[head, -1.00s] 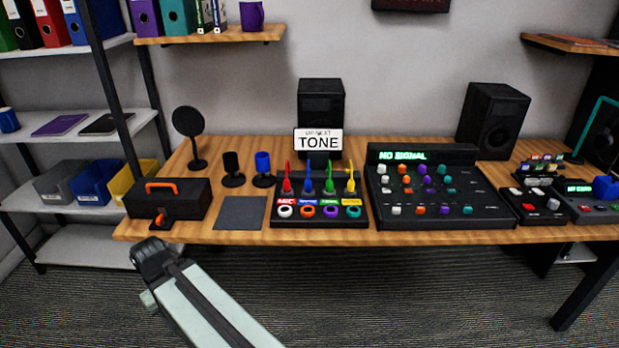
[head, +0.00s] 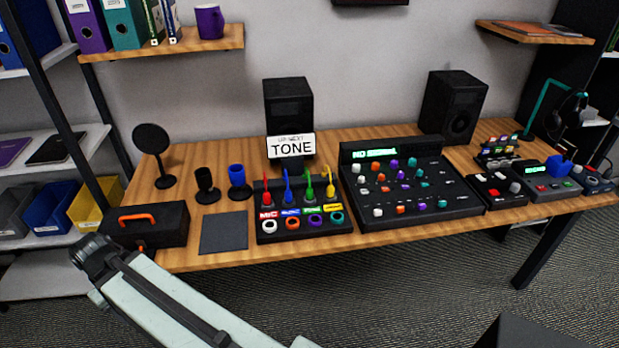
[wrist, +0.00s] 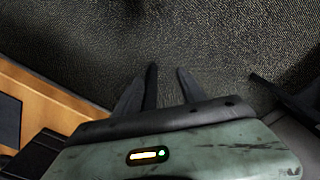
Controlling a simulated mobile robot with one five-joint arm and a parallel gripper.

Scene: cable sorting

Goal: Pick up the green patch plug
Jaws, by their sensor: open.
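The green patch plug (head: 309,188) stands upright in the black patch box (head: 262,238) on the desk. It is between the blue plug (head: 288,189) on its left and the yellow plug (head: 329,187) on its right, with the red plug (head: 266,194) at the far left. My arm reaches in from the bottom left of the head view, well apart from the plugs. In the wrist view my gripper (wrist: 167,72) is open and empty, with its two dark fingers over the carpet. No plug shows in the wrist view.
A black toolbox (head: 165,229) with an orange handle and a dark grey mat (head: 224,232) lie left of the patch box. A mixer (head: 455,208) stands to its right. Behind is a TONE sign (head: 291,147). The floor before the desk is clear.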

